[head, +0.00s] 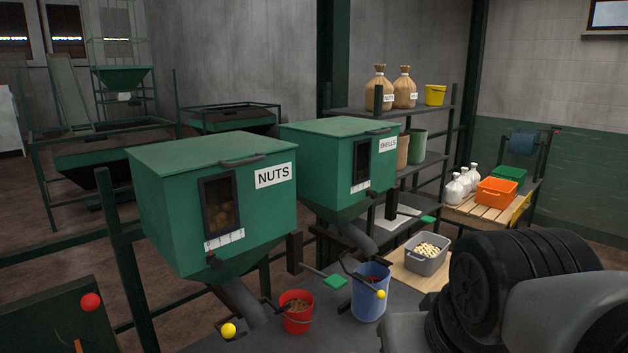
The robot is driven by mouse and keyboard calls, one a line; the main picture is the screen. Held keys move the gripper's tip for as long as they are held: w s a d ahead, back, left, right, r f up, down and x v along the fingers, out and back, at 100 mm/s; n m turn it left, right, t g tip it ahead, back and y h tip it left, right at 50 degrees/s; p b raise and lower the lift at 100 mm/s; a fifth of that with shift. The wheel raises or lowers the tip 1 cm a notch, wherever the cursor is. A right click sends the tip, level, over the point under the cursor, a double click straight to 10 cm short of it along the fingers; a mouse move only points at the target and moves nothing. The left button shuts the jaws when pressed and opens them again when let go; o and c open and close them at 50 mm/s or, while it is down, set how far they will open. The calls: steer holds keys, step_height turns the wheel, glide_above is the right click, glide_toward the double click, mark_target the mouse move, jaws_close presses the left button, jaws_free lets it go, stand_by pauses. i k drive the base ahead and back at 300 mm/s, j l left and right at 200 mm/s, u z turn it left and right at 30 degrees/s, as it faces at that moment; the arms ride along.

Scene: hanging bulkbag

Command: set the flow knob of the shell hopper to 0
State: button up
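The shell hopper (325,165) is a green lidded box labelled SHELLS, right of centre and behind the nuts hopper. Its front has a dark window (361,160) with a pale scale strip (361,187) below. Its flow knob (367,194) is a small dark and red piece at the strip, too small for me to read its setting. The nuts hopper (215,190), labelled NUTS, stands nearer on the left with its own scale and knob (211,257). My arm's dark and grey links fill the lower right. My gripper is not in view.
Below the chutes stand a red bucket (297,316) and a blue bucket (370,296). A grey bin (427,257) stands behind the blue bucket. Shelves with sacks (379,90) and a pallet table with an orange crate (497,192) stand behind.

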mark_target(374, 195)
steer(key=i+l+z, duration=0.1)
steer(key=i+l, duration=0.35)
steer(key=l, duration=0.2)
steer(key=i+l, duration=0.45)
steer(key=l, duration=0.2)
steer(key=i+l+z, duration=0.15)
steer(key=i+l, duration=0.3)
steer(key=l, duration=0.2)
